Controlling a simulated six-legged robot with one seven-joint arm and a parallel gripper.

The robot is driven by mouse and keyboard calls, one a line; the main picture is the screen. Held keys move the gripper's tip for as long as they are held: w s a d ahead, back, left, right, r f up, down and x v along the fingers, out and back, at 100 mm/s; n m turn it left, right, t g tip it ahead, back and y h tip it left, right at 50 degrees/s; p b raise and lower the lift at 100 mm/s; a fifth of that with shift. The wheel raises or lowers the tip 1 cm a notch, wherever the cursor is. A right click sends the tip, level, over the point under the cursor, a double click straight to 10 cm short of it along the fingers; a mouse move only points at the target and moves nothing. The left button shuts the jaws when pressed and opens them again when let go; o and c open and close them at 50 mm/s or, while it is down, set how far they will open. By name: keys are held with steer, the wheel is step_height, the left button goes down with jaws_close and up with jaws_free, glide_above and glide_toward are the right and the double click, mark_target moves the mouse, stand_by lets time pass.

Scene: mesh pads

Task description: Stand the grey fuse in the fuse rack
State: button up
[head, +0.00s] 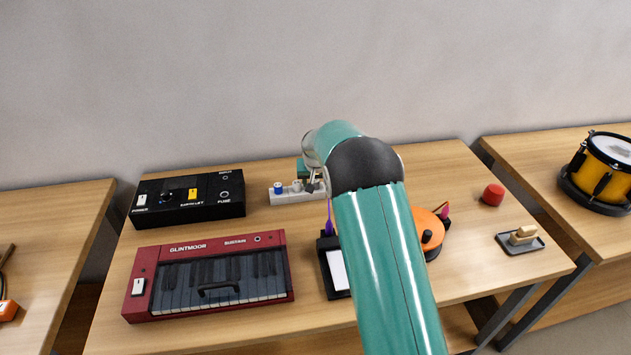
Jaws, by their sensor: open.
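A pale fuse rack (284,200) lies at the back middle of the table, right of the black box. A blue fuse (278,187) stands at its left end. A small grey piece (297,186) shows beside it at the rack; it looks like the grey fuse, but it is too small to be sure how it sits. My gripper (313,188) is open and points down at the right part of the rack, close to the grey piece. My teal arm hides the rack's right end and part of the gripper.
A black box (190,212) with knobs and a red keyboard (208,280) fill the left side. A black tray (328,280) and an orange round thing (427,222) are partly behind my arm. A red cylinder (493,194) and a grey tray (508,247) stand right.

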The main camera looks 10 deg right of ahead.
steer(key=v, duration=1.3)
steer(key=shift+s+r, duration=0.15)
steer(key=shift+r, duration=0.1)
steer(key=s+r, duration=0.7)
steer(key=s, duration=0.3)
steer(key=s+r, duration=0.6)
steer(key=s, duration=0.3)
steer(key=s+f+n+t, duration=0.1)
steer(key=s, duration=2.2)
steer(key=shift+d+f+n+y, duration=0.3)
steer(key=shift+d+f+n, duration=0.05)
steer(key=shift+d+n, duration=0.1)
